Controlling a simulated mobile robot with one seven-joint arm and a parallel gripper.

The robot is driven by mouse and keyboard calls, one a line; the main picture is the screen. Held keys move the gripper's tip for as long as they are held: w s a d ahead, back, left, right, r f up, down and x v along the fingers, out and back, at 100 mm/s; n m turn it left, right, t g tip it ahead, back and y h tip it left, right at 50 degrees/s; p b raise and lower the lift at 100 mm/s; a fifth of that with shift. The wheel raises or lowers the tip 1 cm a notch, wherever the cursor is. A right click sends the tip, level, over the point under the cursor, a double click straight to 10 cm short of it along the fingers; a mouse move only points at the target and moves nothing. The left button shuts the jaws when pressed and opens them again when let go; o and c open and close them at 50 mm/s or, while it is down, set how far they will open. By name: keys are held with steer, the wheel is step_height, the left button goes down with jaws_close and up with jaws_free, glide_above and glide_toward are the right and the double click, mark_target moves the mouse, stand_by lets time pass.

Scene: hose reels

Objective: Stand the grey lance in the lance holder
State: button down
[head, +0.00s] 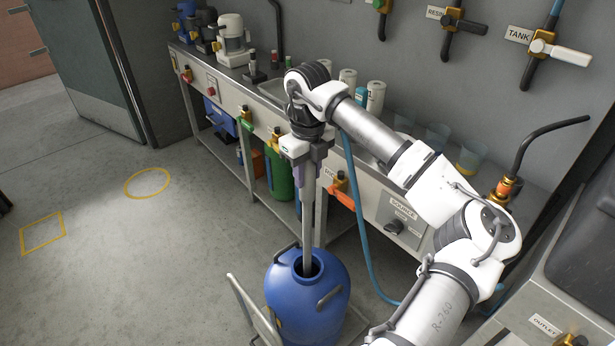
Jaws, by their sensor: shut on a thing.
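My gripper (307,152) is shut on the upper part of the grey lance (308,222), in front of the bench. The lance hangs close to upright. Its lower end runs into the dark round mouth of the blue drum (312,302), so its tip is hidden. A narrow purple piece (299,184) shows just left of the lance below my gripper; I cannot tell whether it belongs to the lance. I cannot pick out the lance holder in this view.
The steel bench (258,100) with jars and pumps runs behind the lance. A blue hose (362,225) hangs down right of it. A green canister (279,175) stands under the bench. The floor at left is clear, with a yellow circle (147,194) and a yellow square (41,246).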

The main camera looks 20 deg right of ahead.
step_height(320, 180, up, 20)
steer(key=p, duration=1.1)
stand_by(0.5)
